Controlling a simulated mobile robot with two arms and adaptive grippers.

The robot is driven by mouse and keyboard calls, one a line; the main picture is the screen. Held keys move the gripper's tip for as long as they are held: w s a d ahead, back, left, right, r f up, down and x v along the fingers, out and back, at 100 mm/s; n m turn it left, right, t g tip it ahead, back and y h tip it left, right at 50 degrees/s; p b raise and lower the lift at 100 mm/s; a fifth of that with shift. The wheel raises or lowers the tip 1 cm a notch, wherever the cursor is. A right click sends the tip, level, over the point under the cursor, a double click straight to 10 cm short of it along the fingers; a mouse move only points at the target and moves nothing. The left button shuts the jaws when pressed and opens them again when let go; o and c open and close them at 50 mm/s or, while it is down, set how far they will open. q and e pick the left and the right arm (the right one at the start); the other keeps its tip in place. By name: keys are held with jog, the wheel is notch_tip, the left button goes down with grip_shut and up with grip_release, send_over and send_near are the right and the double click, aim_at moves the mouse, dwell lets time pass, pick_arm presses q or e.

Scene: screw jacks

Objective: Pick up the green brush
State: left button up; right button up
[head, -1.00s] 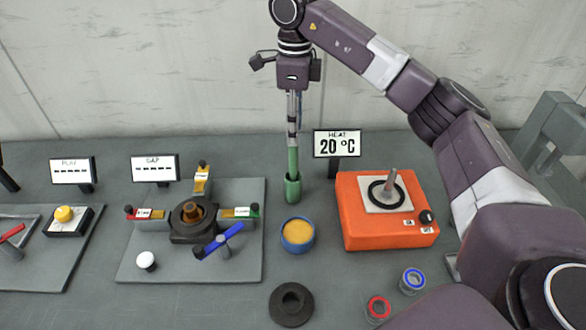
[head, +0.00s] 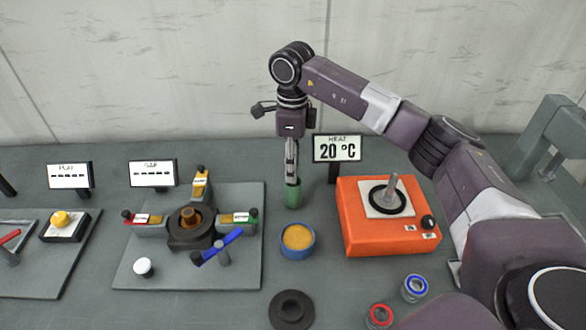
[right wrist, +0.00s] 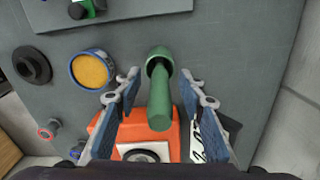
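The green brush (right wrist: 160,98) stands upright in a small green cup (head: 292,198). In the right wrist view its handle points toward the camera, between my fingers, with a gap on each side. My right gripper (head: 292,180) points straight down over the cup and hides most of the handle in the head view. Its two fingers also show in the right wrist view (right wrist: 163,95); they are open and hold nothing. The brush's lower end is hidden in the cup. My left gripper is in neither view.
A blue-rimmed pot of yellow material (head: 298,240) is close in front. A grey board with a screw jack (head: 190,228) lies left. A black disc (head: 291,310) lies in front.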

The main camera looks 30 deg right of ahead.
jog(key=shift+f, duration=0.65)
grip_shut()
jog(key=shift+r, duration=0.2)
